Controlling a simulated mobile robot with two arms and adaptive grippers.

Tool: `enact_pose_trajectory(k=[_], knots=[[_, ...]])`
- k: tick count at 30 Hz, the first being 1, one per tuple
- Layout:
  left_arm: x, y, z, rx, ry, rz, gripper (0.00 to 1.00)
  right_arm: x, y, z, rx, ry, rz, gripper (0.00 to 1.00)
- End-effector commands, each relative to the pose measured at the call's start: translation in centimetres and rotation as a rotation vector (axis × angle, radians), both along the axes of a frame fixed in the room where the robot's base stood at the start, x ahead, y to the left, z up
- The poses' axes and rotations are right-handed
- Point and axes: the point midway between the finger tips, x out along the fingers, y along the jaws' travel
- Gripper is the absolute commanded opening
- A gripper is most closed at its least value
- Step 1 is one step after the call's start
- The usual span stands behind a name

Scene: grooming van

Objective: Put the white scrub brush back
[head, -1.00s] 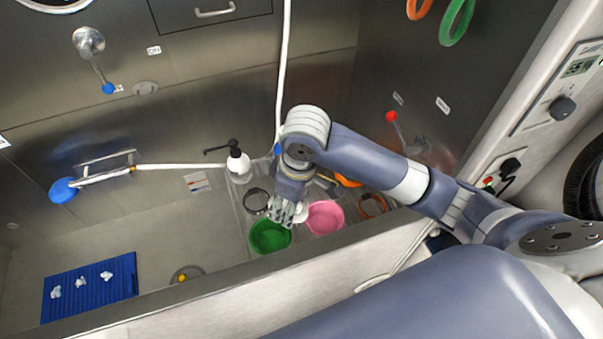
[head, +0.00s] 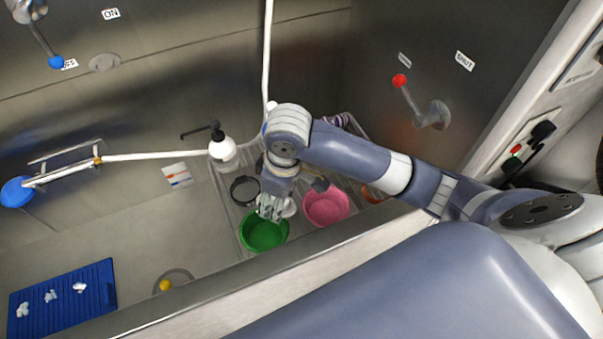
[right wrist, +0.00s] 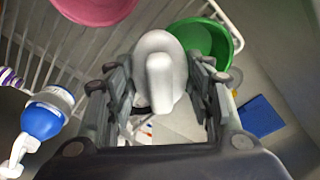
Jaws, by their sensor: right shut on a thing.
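My right gripper (head: 270,205) is over the wire rack, at the back edge of the green bowl (head: 264,233). It is shut on the white scrub brush (right wrist: 158,75), whose rounded white body and knob show between the two fingers in the right wrist view. In the head view only a small white part of the brush (head: 289,208) shows beside the fingers. The brush's underside is hidden, so I cannot tell whether it touches anything. My left gripper is not in view.
A pink bowl (head: 325,207) stands right of the green one on the wire rack (right wrist: 140,22). A dark round item (head: 244,190) and a white pump bottle (head: 222,153) are close on the left. A blue mat (head: 62,298) lies far left; the tub floor between is mostly clear.

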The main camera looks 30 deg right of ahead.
Motion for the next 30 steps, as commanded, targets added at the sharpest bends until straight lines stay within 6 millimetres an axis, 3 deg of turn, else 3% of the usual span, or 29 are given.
enact_pose_trajectory(k=[5, 18, 26, 30], knots=[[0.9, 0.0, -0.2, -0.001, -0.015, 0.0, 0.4, 0.8, -0.8, -0.6, -0.002, -0.001, -0.004, 0.26], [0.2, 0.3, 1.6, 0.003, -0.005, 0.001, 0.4, 8.5, -9.0, -0.3, -0.001, -0.001, -0.008, 0.26], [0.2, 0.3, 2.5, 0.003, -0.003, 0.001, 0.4, 12.4, -13.0, -0.4, 0.0, -0.001, -0.005, 0.26], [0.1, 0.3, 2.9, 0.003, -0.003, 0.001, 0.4, 12.3, -13.1, -2.6, 0.001, 0.004, -0.002, 0.26]])
